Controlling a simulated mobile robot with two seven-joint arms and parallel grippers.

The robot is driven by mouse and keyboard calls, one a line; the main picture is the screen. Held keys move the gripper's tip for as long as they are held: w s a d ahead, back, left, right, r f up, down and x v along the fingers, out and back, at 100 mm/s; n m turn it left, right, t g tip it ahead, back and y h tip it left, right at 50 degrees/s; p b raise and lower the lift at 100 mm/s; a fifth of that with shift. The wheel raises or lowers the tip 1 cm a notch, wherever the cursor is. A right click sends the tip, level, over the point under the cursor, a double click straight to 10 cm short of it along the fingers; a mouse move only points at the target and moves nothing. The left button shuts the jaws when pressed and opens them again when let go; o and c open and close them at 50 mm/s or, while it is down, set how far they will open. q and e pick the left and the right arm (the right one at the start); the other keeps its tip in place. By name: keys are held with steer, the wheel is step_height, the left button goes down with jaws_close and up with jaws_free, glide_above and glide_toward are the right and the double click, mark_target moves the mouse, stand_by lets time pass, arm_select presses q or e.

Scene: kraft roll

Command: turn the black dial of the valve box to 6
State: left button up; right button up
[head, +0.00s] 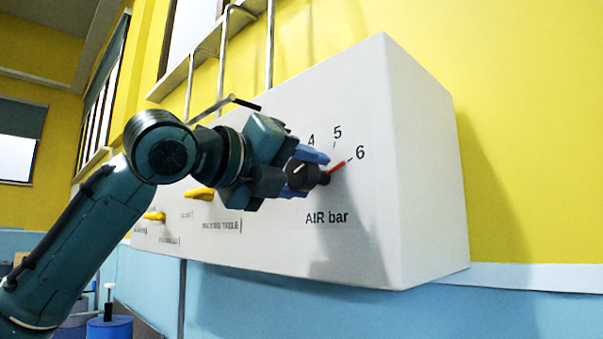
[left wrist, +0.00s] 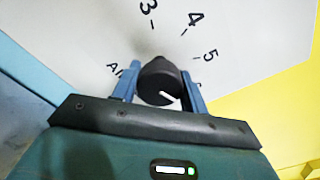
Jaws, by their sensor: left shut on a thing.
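The black dial (left wrist: 157,75) is on the front of the white valve box (head: 425,165), by the printed "AIR bar". My left gripper (head: 308,170) is shut on the dial, one blue finger on each side in the left wrist view. A white pointer line on the dial points to the lower right there. The numbers 3, 4 and 5 show around it; the 6 is mostly hidden by a finger. In the head view the 6 (head: 360,153) is clear, with a red line (head: 337,167) between it and the dial. My right gripper is out of view.
Yellow handles (head: 200,193) stick out of the box face left of the dial, partly behind my left arm. Pipes (head: 270,50) run above the box. The yellow wall (head: 530,130) to the right is bare.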

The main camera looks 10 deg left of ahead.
arm_select(q)
steer(key=o, duration=1)
steer(key=shift+a, duration=0.1)
steer(key=b+v, duration=0.3)
steer(key=v, duration=1)
steer(key=shift+s, duration=0.1)
